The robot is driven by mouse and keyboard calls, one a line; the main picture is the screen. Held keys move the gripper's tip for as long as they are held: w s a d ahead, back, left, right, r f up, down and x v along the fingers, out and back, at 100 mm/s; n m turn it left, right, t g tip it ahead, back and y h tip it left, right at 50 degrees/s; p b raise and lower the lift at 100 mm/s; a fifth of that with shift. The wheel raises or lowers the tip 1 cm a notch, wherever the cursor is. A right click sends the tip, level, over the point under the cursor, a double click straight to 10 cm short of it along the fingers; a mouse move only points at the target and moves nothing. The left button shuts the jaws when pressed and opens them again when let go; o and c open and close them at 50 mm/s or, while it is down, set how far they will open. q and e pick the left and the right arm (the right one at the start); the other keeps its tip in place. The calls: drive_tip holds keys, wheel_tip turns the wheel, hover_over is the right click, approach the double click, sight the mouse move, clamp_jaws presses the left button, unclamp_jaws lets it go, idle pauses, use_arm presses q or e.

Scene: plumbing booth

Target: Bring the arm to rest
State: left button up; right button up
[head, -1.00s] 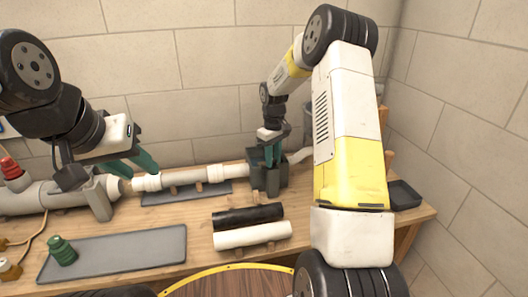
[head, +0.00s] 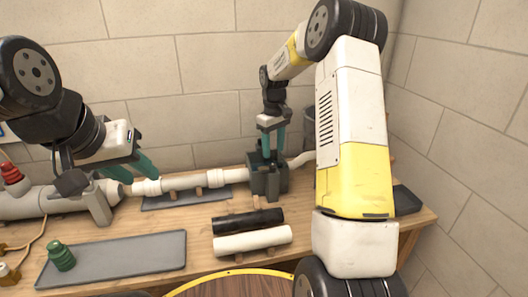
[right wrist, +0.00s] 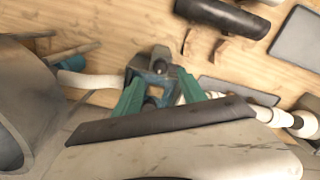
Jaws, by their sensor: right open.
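My left gripper (head: 144,160) is at the left of the head view, its green fingers apart with nothing seen between them, above the pipe line near a grey clamp. My right gripper (head: 271,152) points down just above a dark grey-green clamp block (head: 265,184) at the right end of the white pipe (head: 195,180). In the right wrist view its two green fingers (right wrist: 171,100) are apart, with the clamp block (right wrist: 157,68) beyond and between them. I cannot tell whether they touch it.
A black pipe (head: 248,220) and a white pipe piece (head: 252,240) lie on wooden rests at the front. A grey mat (head: 120,258) with a green fitting (head: 61,256) lies front left. A dark tray (head: 405,199) is at the right edge. A red-topped valve (head: 11,174) stands far left.

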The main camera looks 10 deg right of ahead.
drive_tip(key=shift+r, duration=0.65)
drive_tip(key=shift+r, duration=0.2)
drive_tip(key=s+a+r+m+t, duration=0.2)
drive_tip(key=s+r+t, duration=0.1)
drive_tip(key=s+r, duration=1.1)
drive_tip(key=s+a+r+m+t+y, duration=0.1)
drive_tip(key=s+a+m+t+y, duration=0.1)
drive_tip(key=s, duration=1.6)
drive_tip(key=shift+a+m+t, duration=0.5)
drive_tip(key=shift+m, duration=0.2)
drive_tip(key=shift+s+r, duration=0.1)
